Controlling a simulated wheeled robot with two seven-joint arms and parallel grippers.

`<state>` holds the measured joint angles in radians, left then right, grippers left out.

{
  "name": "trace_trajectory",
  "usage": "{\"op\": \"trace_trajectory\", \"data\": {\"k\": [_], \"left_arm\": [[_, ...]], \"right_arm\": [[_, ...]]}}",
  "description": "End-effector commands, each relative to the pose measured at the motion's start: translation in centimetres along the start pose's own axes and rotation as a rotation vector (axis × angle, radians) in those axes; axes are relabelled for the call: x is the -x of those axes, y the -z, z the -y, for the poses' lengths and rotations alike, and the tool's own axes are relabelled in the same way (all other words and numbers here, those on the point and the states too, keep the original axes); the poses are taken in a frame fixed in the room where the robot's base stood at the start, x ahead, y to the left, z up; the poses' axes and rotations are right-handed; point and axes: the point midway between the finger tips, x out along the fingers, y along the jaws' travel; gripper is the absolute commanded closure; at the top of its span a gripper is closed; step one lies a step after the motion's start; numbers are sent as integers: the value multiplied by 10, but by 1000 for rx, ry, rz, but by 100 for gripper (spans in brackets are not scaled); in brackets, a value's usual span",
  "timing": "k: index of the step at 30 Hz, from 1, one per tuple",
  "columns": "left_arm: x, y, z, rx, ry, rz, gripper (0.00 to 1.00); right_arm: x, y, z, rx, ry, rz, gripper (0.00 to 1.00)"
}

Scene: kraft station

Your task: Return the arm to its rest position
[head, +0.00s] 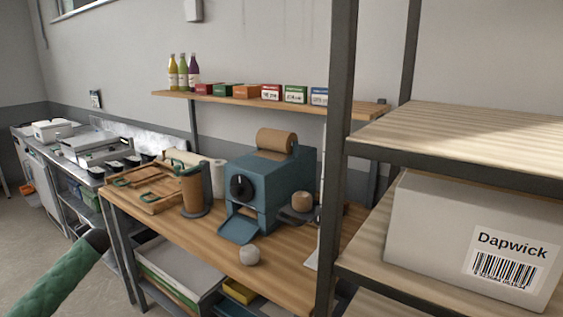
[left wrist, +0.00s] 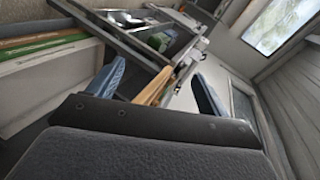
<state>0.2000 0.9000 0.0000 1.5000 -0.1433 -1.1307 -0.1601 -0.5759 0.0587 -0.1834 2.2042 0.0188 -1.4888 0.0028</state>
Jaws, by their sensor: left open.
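My left gripper (left wrist: 157,69) shows in the left wrist view as two blue fingers spread apart, with nothing held between them. In the head view a green arm link with a dark end (head: 97,240) comes in at the lower left, in front of the wooden workbench; I take it to be my left arm. Its gripper cannot be made out there. My right arm and right gripper are in neither view.
The wooden workbench (head: 283,262) carries a blue machine (head: 265,195) with a brown paper roll and a small pale ball (head: 250,256). A shelving rack with dark posts (head: 338,150) and a white box (head: 470,240) stands at right. Open floor (head: 30,210) lies at left.

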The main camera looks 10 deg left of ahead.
Motion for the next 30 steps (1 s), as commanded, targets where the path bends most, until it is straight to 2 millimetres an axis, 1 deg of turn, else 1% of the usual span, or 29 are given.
{"op": "trace_trajectory", "data": {"k": [3,6,14,15,20,26,27,29,30], "left_arm": [[1,-20,-12,70,-62,105,21],[4,-33,-21,116,-103,180,21],[15,-61,-42,208,-191,354,21],[18,-60,-56,198,-202,346,21],[31,-57,-96,175,-236,329,21],[54,-57,-155,143,-292,309,21],[61,-57,-171,135,-308,304,21],[72,-58,-195,124,-333,296,21],[81,-59,-214,115,-353,291,21]], "right_arm": [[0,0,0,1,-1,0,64],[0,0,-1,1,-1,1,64],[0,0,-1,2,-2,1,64],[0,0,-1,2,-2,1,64],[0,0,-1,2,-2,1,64],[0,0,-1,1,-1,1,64],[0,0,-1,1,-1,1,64],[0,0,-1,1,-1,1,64],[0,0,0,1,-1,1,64]]}}
